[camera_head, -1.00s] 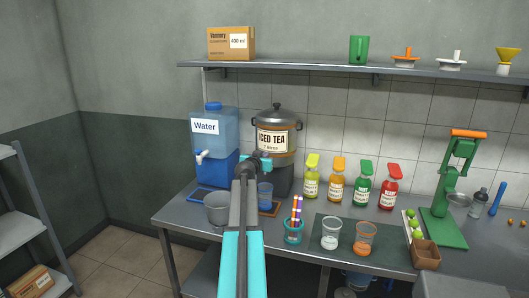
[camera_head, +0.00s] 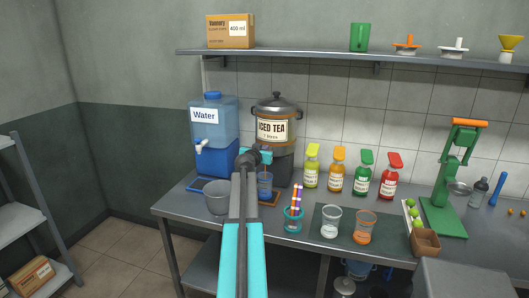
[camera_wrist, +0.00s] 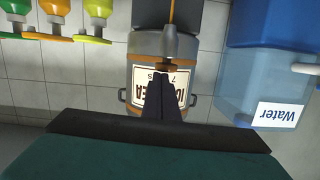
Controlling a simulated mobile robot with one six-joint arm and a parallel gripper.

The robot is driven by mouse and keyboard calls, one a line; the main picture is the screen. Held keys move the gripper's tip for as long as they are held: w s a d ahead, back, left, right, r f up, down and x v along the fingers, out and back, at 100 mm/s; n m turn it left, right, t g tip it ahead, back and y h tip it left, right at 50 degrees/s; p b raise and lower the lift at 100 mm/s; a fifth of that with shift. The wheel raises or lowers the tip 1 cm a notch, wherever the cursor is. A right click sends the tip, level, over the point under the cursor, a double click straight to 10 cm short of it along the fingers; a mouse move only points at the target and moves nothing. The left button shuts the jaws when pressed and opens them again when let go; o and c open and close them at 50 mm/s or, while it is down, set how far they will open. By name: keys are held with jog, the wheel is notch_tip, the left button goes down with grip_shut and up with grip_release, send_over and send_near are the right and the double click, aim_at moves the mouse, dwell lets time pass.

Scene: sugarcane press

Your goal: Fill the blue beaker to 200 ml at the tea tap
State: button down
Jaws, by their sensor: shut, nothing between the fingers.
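The iced tea urn (camera_head: 276,107) stands at the back of the counter. The wrist view shows it upside down, with its label (camera_wrist: 152,88) behind my fingers and its tap (camera_wrist: 171,45) above them. A thin orange-brown stream (camera_wrist: 172,14) runs from the tap. The blue beaker (camera_head: 265,187) stands upright below the tap; its markings and level are too small to read. My gripper (camera_head: 257,156) is shut and empty. In the wrist view its fingertips (camera_wrist: 160,77) are at the tap, seemingly at its handle; exact contact cannot be told.
The blue water dispenser (camera_head: 213,130) stands left of the urn, and a grey pot (camera_head: 217,197) is close in front. Several syrup bottles (camera_head: 337,172) stand to the right. A pen cup (camera_head: 293,219) and two clear cups are near the front edge.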

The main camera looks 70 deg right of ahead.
jog(key=shift+f+b, duration=0.8)
jog(key=shift+b, duration=0.05)
jog(key=shift+a+f, duration=0.15)
jog(key=shift+f, duration=0.05)
dwell(0.4)
jog(key=shift+r, duration=0.15)
dwell(5.3)
jog(key=a+r+b, duration=0.1)
jog(key=a+r, duration=0.6)
jog(key=a, duration=0.3)
jog(key=shift+s, duration=0.45)
